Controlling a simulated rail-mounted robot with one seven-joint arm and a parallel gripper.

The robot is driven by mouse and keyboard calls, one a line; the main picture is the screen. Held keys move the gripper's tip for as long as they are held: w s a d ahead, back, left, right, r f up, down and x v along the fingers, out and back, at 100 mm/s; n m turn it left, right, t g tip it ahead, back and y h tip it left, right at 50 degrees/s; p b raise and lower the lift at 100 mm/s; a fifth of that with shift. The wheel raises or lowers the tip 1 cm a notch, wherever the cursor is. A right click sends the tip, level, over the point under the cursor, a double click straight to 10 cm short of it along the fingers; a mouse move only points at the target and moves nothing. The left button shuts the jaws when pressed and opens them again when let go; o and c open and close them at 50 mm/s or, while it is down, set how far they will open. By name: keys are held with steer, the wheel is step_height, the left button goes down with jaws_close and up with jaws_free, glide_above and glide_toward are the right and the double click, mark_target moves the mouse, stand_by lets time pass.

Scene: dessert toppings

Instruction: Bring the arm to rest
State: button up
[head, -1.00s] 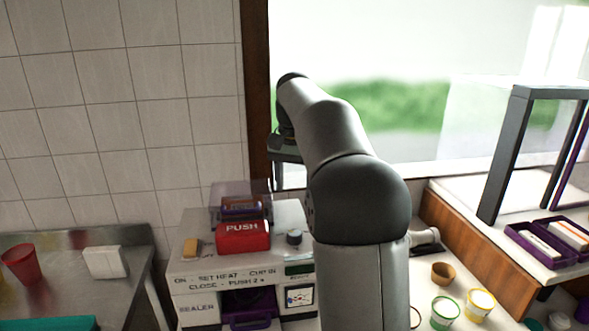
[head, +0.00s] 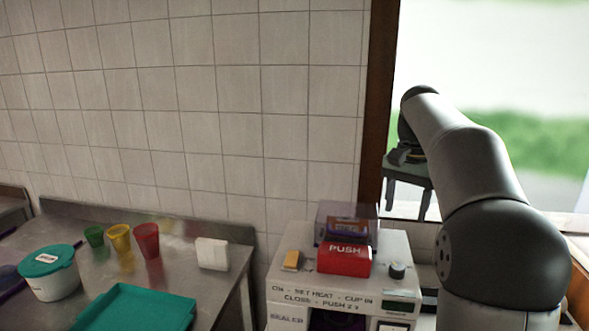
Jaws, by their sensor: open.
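My arm (head: 476,178) rises at the right of the head view, bent at the elbow, with its upper part leaning up and to the left. My gripper (head: 408,206) hangs at the arm's far end, in front of the window frame and above and to the right of the sealer. Its two dark fingers point down and are apart, with nothing visible between them. The arm's lower part is cut off by the bottom edge of the picture.
The sealer (head: 290,289) with its red PUSH handle (head: 344,260) stands below left of my gripper. A steel table at left holds a teal tray (head: 136,311), a lidded tub (head: 50,281), green (head: 94,236), yellow (head: 119,238) and red (head: 146,240) cups, and a white block (head: 212,254).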

steer(key=s+a+f+n, duration=0.4)
steer(key=s+a+f, duration=0.3)
steer(key=s+f, duration=0.3)
steer(key=s+a+f+n+t, duration=0.1)
steer(key=s+a+f+n, duration=0.3)
steer(key=s+a+f, duration=0.3)
steer(key=s+f, duration=0.4)
steer(key=s, duration=0.6)
steer(key=shift+s+f+n, duration=0.2)
steer(key=shift+s+n, duration=0.05)
steer(key=shift+n, duration=0.15)
